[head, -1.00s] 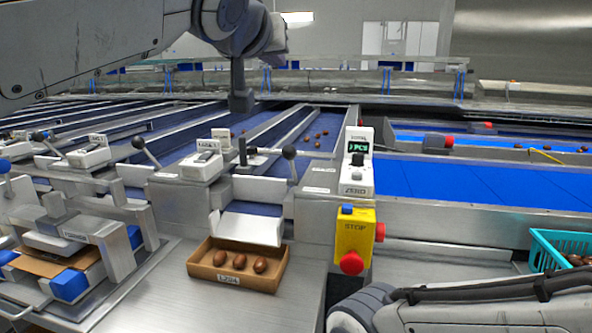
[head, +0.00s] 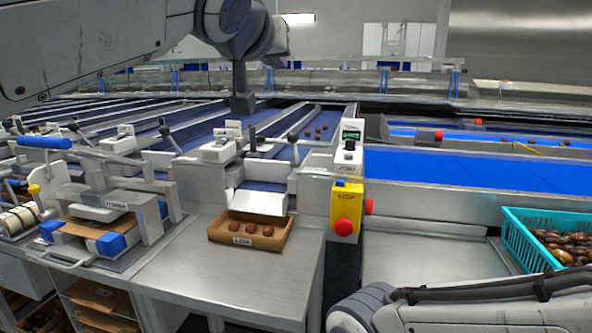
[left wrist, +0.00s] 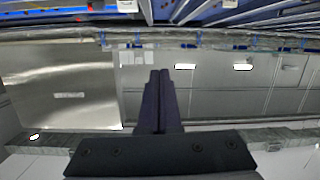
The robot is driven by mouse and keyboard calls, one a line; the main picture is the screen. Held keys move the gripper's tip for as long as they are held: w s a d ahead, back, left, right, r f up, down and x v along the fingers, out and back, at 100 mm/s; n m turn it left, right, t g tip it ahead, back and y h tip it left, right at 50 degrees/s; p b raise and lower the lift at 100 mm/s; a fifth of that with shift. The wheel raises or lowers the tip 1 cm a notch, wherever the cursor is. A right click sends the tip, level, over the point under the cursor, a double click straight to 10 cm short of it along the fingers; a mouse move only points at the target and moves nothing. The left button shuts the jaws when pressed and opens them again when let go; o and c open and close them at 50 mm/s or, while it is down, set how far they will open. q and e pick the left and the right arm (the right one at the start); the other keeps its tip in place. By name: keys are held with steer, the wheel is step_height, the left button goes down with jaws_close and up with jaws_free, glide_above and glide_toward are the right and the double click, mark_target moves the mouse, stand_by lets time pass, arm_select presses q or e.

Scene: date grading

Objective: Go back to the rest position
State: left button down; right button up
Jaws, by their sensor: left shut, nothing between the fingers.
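My left gripper (head: 242,92) hangs at the end of my left arm, high over the far part of the sorting lanes, apart from everything. In the left wrist view its two dark fingers (left wrist: 159,88) are pressed together with nothing between them. My right arm crosses the lower right of the head view, and its gripper is out of the picture. A cardboard box (head: 222,240) with three brown dates stands on the steel bench, below a white chute (head: 262,203).
A yellow stop-button box (head: 346,194) stands right of the cardboard box. A teal crate (head: 512,238) of dates is at the right. A blue conveyor belt (head: 440,172) runs behind. Levers and a press (head: 105,205) crowd the left. The bench front (head: 230,275) is bare.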

arm_select(q)
steer(key=s+d+f+m+g+b, duration=0.1)
steer(key=s+f+g+b, duration=0.1)
steer(key=f, duration=0.8)
steer(key=s+d+f+m+g+b, duration=0.1)
steer(key=s+f+g, duration=0.2)
steer(key=f, duration=0.7)
steer(key=s+d+f+m+g+b, duration=0.1)
steer(key=s+d+f+g+b, duration=0.1)
steer(key=f, duration=0.8)
steer(key=s+a+f+m+g+y+b, duration=0.1)
steer(key=s+a+f+m+g+b, duration=0.2)
steer(key=s+f, duration=0.9)
steer(key=s+a+f+g+y+b, duration=0.1)
steer(key=s+a+f+g+b, duration=0.15)
steer(key=s+f+g, duration=0.65)
step_height(320, 180, up, 23)
steer(key=t+p, duration=0.3)
steer(key=p, duration=2.5)
steer(key=shift+s+t, duration=0.2)
steer(key=shift+t, duration=0.1)
steer(key=shift+f, duration=0.1)
